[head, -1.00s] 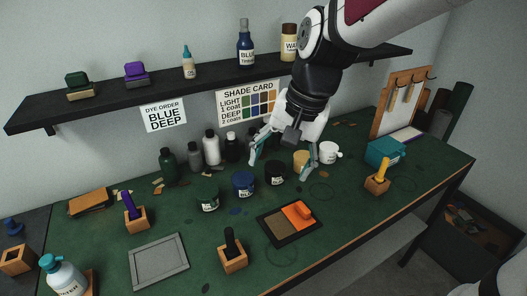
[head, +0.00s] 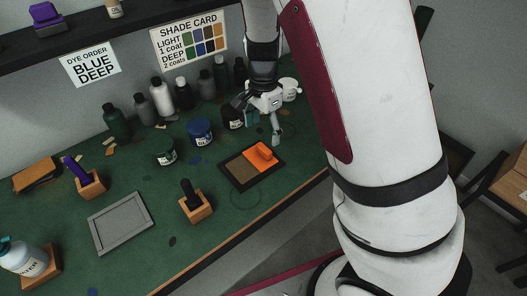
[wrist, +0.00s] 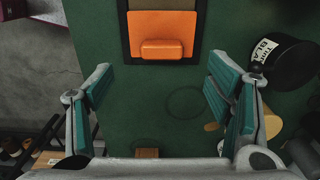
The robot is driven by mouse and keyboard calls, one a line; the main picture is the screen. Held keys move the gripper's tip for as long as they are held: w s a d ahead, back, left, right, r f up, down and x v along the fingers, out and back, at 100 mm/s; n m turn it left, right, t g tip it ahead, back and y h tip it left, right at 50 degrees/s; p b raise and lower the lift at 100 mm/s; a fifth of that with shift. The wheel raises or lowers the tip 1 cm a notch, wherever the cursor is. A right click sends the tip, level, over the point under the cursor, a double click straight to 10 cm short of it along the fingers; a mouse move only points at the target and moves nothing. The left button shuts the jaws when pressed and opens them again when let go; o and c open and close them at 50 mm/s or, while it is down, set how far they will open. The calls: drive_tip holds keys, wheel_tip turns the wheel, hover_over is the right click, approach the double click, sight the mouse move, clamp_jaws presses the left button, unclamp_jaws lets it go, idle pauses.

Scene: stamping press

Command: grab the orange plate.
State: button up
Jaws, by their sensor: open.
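The orange plate (head: 254,157) lies in the right half of a dark-framed tray (head: 240,186) on the green table, beside a brown panel (head: 237,172). It has a raised orange block on it as a grip. In the wrist view the orange plate (wrist: 146,24) is at the top centre, with its raised block nearest me. My gripper (head: 264,125) is open and empty, just behind and above the plate in the head view. In the wrist view its two teal-padded fingers (wrist: 158,80) are spread wide, with bare green table between them and the plate ahead, apart from both.
A black jar (wrist: 285,65) stands close to the right finger in the wrist view. A blue-labelled jar (head: 200,133), bottles and a white mug (head: 289,88) stand behind the tray. A stamp in a wooden holder (head: 197,207) and a grey frame (head: 121,223) are to the left.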

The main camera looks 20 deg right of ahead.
sight(263, 149)
drive_tip(key=shift+w+a+f, duration=0.1)
drive_tip(key=shift+a+f, duration=0.05)
drive_tip(key=shift+f, duration=4.25)
drive_tip(key=c, duration=1.2)
